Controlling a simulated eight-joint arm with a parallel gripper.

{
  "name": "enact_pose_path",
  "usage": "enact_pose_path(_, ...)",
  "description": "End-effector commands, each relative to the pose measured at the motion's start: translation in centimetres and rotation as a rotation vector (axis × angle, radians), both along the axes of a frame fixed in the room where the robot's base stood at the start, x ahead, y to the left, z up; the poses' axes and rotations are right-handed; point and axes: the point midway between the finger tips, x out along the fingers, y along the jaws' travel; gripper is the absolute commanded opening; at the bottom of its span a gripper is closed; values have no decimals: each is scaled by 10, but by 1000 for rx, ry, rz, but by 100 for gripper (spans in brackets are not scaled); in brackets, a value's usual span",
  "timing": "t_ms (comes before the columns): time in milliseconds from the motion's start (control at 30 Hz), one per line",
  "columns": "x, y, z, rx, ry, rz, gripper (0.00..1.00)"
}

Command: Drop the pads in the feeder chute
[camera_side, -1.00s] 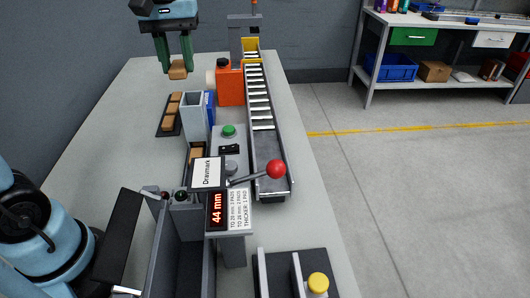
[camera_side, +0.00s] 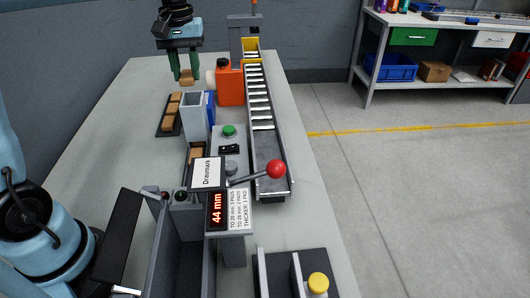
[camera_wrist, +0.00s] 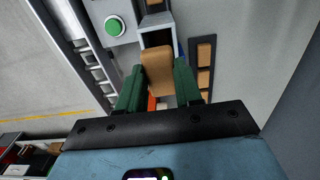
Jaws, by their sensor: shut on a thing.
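My gripper (camera_side: 187,78) is shut on a tan pad (camera_side: 187,76), which it holds just above and behind the open top of the grey feeder chute (camera_side: 195,114). In the wrist view the pad (camera_wrist: 158,72) sits between the green fingers, with the chute mouth (camera_wrist: 156,38) just beyond it. A dark tray (camera_side: 163,131) holds several more tan pads (camera_side: 170,110) to the left of the chute. Another pad (camera_side: 197,151) lies at the chute's foot.
An orange container (camera_side: 230,86) and a slatted conveyor (camera_side: 258,100) stand right of the chute. Nearer are a green button (camera_side: 229,131), a red-knobbed lever (camera_side: 275,169) and a display reading 44 mm (camera_side: 217,210). The bench's left side is clear.

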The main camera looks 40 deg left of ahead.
Motion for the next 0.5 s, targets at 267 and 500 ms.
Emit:
enact_pose_path(267, 0, 0, -22, 0, 0, 0, 7)
enact_pose_path(500, 0, 0, -36, 0, 0, 0, 7)
